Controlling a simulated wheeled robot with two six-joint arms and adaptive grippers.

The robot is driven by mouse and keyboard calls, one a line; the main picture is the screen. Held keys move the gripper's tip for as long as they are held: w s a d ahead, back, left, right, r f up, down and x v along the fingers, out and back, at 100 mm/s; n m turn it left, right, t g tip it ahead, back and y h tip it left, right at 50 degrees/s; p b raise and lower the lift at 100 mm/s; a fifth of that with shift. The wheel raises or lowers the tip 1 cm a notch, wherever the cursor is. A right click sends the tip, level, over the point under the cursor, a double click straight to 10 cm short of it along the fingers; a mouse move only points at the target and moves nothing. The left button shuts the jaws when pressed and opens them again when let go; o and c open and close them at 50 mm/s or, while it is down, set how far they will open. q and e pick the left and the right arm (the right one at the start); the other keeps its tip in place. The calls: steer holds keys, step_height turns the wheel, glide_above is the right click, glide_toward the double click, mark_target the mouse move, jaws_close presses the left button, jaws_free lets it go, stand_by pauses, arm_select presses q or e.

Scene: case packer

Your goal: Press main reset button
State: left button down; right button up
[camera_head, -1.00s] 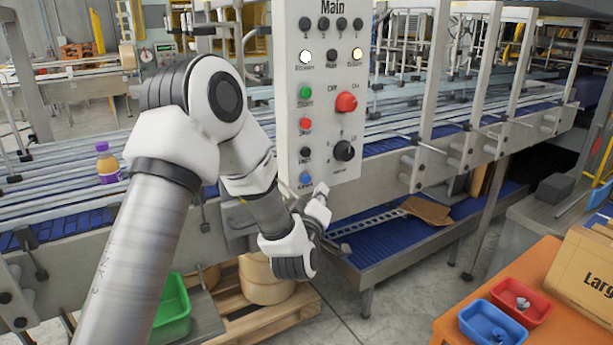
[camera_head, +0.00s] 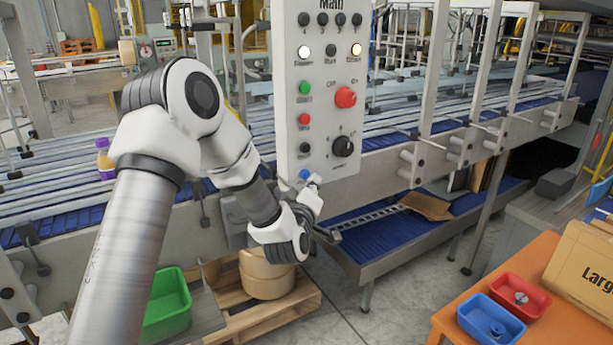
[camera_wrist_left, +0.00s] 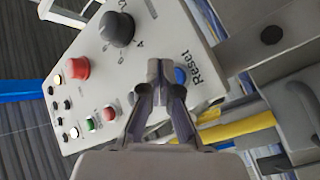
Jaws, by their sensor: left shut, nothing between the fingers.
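The white control panel marked "Main" (camera_head: 322,120) stands upright in the middle of the head view. Its blue button (camera_head: 304,174) sits at the bottom left of the panel, partly covered by my left gripper. In the left wrist view the blue button (camera_wrist_left: 181,75) lies beside the word "Reset", just right of the fingertips. My left gripper (camera_head: 315,181) is shut and empty, its tips at the panel's lower edge close to the blue button. The shut fingers (camera_wrist_left: 158,70) also show in the wrist view. I cannot tell whether they touch the button. My right gripper is out of view.
A red knob (camera_head: 345,97), a black dial (camera_head: 343,146), and green, red and black buttons share the panel. A conveyor (camera_head: 400,155) runs behind it. An orange table (camera_head: 545,262) with a red tray (camera_head: 520,298) and a blue tray (camera_head: 490,322) stands at the lower right.

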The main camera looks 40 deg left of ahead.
arm_select(q)
steer(key=shift+a, duration=0.1)
stand_by(0.7)
steer(key=shift+w+a, duration=0.15)
steer(key=shift+a, duration=0.15)
steer(key=shift+w+a, duration=0.2)
steer(key=shift+a, duration=0.25)
stand_by(0.7)
steer(key=shift+d, duration=0.15)
steer(key=shift+s+d+b, duration=0.4)
steer(key=shift+d+b, duration=0.2)
steer(key=shift+d, duration=0.15)
